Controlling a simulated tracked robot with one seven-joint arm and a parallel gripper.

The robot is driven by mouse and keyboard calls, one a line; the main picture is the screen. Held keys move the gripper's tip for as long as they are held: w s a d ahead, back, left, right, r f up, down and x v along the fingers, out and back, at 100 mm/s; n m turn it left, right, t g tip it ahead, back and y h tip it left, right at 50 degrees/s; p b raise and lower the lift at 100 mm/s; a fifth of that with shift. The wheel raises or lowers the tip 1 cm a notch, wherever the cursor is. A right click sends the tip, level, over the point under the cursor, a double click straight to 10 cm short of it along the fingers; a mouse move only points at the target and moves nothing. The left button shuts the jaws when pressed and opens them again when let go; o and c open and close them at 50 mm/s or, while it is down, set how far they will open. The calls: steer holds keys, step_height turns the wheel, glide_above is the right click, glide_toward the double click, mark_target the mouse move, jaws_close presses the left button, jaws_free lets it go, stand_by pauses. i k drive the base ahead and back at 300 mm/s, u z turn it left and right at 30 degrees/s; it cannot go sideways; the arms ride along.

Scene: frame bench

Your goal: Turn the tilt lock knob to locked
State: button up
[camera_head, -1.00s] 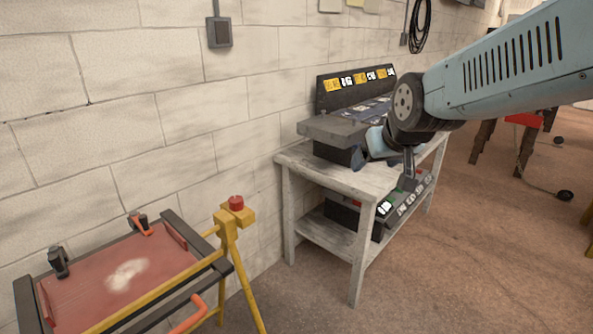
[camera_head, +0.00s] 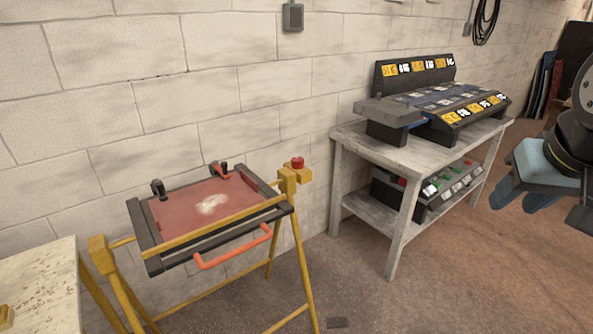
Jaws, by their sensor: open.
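The tilt lock knob appears to be the red knob (camera_head: 297,162) on a yellow block at the right upright of the yellow tilting frame stand (camera_head: 302,265). Its locked or unlocked marking is too small to read. The stand holds a tilted red panel (camera_head: 175,212) in a dark frame with an orange-red handle (camera_head: 232,246) along its front. My gripper (camera_head: 520,205) is at the right edge, with blue fingers pointing down and left. It is open and far from the knob, right of the grey bench.
A pale tabletop (camera_head: 40,285) is at lower left. Floor before the bench is clear.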

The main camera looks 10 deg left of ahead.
mark_target(298, 161)
steer(key=z, duration=0.05)
steer(key=k, duration=0.65)
steer(key=u, duration=0.45)
steer(key=i, duration=1.85)
steer(key=z, duration=0.4)
